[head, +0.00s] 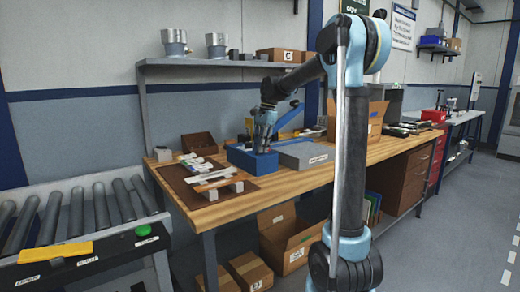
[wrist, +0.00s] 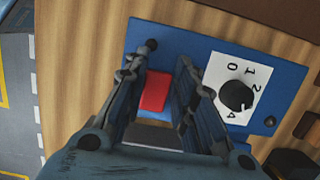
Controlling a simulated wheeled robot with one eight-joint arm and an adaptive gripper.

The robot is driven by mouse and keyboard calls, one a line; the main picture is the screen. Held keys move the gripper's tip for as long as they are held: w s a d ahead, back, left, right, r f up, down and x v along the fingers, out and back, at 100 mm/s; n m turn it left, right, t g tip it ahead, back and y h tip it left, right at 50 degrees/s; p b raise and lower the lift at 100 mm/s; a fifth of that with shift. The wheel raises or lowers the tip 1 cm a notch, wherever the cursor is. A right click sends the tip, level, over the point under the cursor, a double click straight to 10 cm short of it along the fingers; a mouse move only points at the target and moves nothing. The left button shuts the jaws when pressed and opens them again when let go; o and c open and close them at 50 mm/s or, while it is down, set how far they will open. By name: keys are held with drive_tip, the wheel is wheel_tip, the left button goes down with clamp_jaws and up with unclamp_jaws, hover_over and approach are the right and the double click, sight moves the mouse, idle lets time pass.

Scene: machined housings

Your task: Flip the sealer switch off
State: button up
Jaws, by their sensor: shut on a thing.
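The sealer shows in the head view as a blue box (head: 252,162) on the wooden workbench, joined by a grey block on its right. In the wrist view its blue top (wrist: 185,45) carries a red switch (wrist: 155,91) and a black dial (wrist: 236,95) on a white numbered plate. My gripper (wrist: 165,70) is shut on the red switch, with a finger on each side of it. In the head view my gripper (head: 263,148) points down onto the blue box. The fingers hide parts of the panel around the switch, and I cannot tell which way the switch is tipped.
A brown mat (head: 205,180) with pale strips lies left of the sealer. The grey block (head: 303,154) and a cardboard box (head: 370,117) stand to its right. A grey shelf (head: 215,63) runs above the back of the bench. A roller conveyor (head: 75,212) stands at left.

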sight(271, 151)
drive_tip(key=shift+w+d+r+g+y, duration=0.1)
drive_tip(key=shift+w+d+g+y, duration=0.05)
drive_tip(key=shift+g+y, duration=0.3)
drive_tip(key=shift+w+d+r+g+y, duration=0.15)
drive_tip(key=shift+g+y, duration=0.1)
drive_tip(key=shift+y, duration=0.3)
drive_tip(key=shift+a, duration=0.1)
drive_tip(key=o, duration=1.1)
drive_tip(key=shift+c, duration=0.2)
drive_tip(key=v, duration=1.2)
drive_tip(key=shift+f, duration=0.15)
